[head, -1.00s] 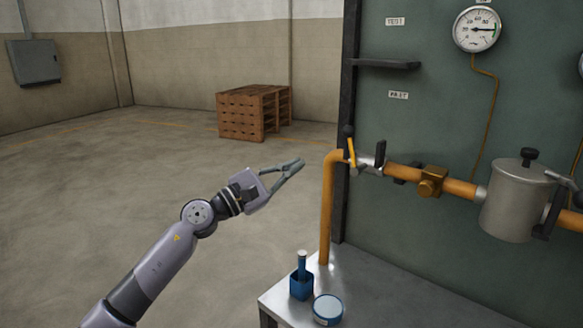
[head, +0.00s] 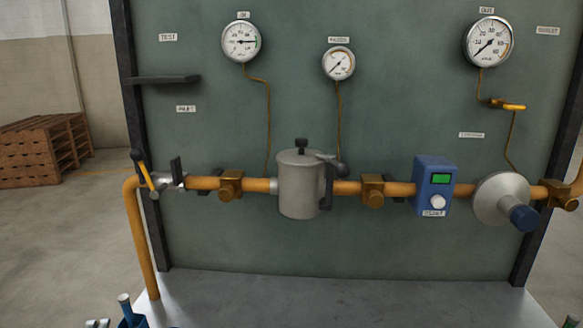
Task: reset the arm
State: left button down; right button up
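Two small pale grey pieces (head: 97,323) show at the bottom left edge of the head view, beside a blue holder (head: 132,320). They may be part of my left arm or gripper, but too little shows to tell whether it is open or shut. My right gripper is not in view. The panel (head: 300,245) with its pipework fills most of the view, and no gripper is seen touching it.
An orange pipe (head: 205,183) crosses the panel, carrying a grey canister (head: 302,188), a blue meter box (head: 433,187) and a round regulator (head: 497,198). Three gauges hang above. The metal bench (head: 330,295) is largely bare. Wooden crates (head: 40,150) stand at the left.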

pick_arm(q)
jog(key=s+d+f+n+g+h, duration=0.2)
jog(key=s+d+f+n+g, duration=0.55)
jog(key=s+f, duration=0.45)
jog(key=s+d+f+n+g+h, duration=0.4)
jog(key=s+d+f+n+g, duration=0.15)
jog(key=s+d, duration=0.6)
notch_tip(320, 180, down, 27)
jog(key=s+a+p, duration=0.1)
jog(key=s+p, duration=0.1)
jog(key=s+a+f+g, duration=0.1)
jog(key=s+a+f, duration=0.2)
jog(key=s+f, duration=1)
jog(key=s, duration=0.3)
jog(key=shift+s+f+g+p, duration=0.3)
